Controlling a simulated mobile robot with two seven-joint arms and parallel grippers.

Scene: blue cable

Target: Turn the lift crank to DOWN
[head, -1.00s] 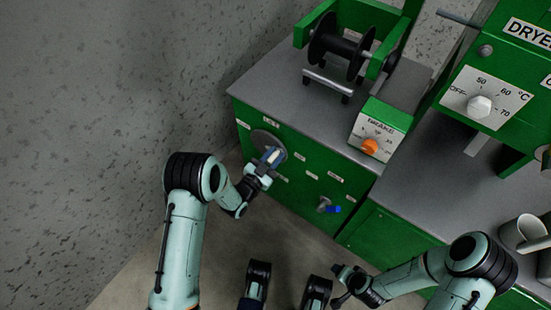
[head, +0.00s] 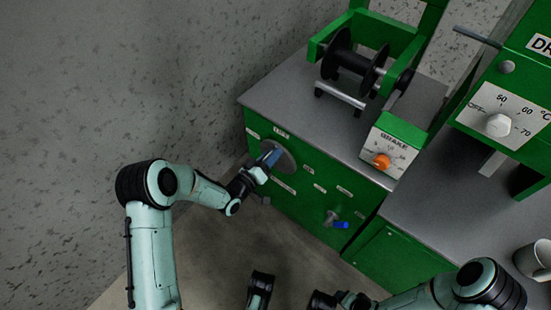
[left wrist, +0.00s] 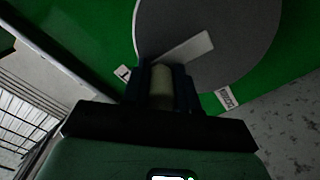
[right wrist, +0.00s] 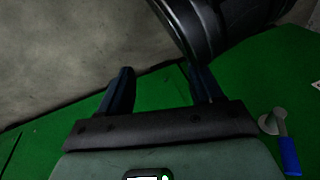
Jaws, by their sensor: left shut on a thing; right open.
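The lift crank is a grey disc (head: 287,161) with a pale arm on the front of the green cabinet, under a small white label (head: 281,134). My left gripper (head: 267,160) is shut on its handle, at the left side of the disc. In the left wrist view the cream handle (left wrist: 161,82) sits between the fingers, and the pale crank arm (left wrist: 182,48) crosses the disc. Small white labels beside the disc are too blurred to read surely. My right gripper (right wrist: 163,88) is open and empty, low in the head view, away from the crank.
A blue-handled valve (head: 338,223) sticks out of the cabinet front, right of the crank; it also shows in the right wrist view (right wrist: 288,155). On the grey top stand a black reel (head: 352,64) and a brake box with an orange knob (head: 381,161). A wall is at left.

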